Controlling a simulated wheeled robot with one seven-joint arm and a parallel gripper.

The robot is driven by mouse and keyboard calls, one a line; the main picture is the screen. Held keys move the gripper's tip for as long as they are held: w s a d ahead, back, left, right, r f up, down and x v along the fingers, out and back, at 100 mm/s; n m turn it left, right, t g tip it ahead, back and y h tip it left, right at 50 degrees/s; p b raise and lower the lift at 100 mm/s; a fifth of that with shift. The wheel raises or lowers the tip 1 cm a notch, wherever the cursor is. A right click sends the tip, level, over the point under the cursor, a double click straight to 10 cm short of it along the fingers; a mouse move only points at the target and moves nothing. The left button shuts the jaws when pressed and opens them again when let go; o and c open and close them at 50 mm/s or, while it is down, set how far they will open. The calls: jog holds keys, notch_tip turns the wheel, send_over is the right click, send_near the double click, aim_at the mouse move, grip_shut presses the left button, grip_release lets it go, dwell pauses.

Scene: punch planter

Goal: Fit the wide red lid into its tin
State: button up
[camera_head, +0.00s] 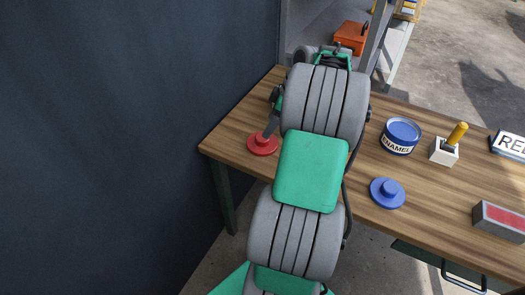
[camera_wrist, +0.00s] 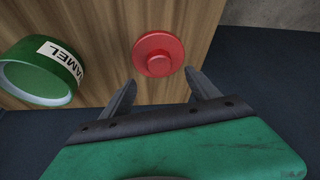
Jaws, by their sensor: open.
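The red lid (camera_head: 262,144) is a round disc with a knob on top. It lies on the wooden table near its left end, and shows in the wrist view (camera_wrist: 158,54) just beyond my fingertips. My gripper (camera_wrist: 160,80) is open and empty, with the lid ahead of the gap between its fingers and apart from them. In the head view my arm hides most of the gripper. No red tin shows in either view. A green tin (camera_wrist: 40,75) with a partly visible label stands left of the lid in the wrist view; my arm hides it in the head view.
On the table's right part are a blue enamel tin (camera_head: 401,136), a blue knobbed lid (camera_head: 387,193), a white holder with a yellow-handled tool (camera_head: 446,148), a red-faced block (camera_head: 500,220) and a lettered sign (camera_head: 510,144). A dark wall (camera_head: 140,130) stands left of the table.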

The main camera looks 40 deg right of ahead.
aim_at(262, 141)
jog(key=x, duration=0.6)
jog(key=shift+f, duration=0.35)
jog(key=shift+c, duration=0.2)
grip_shut()
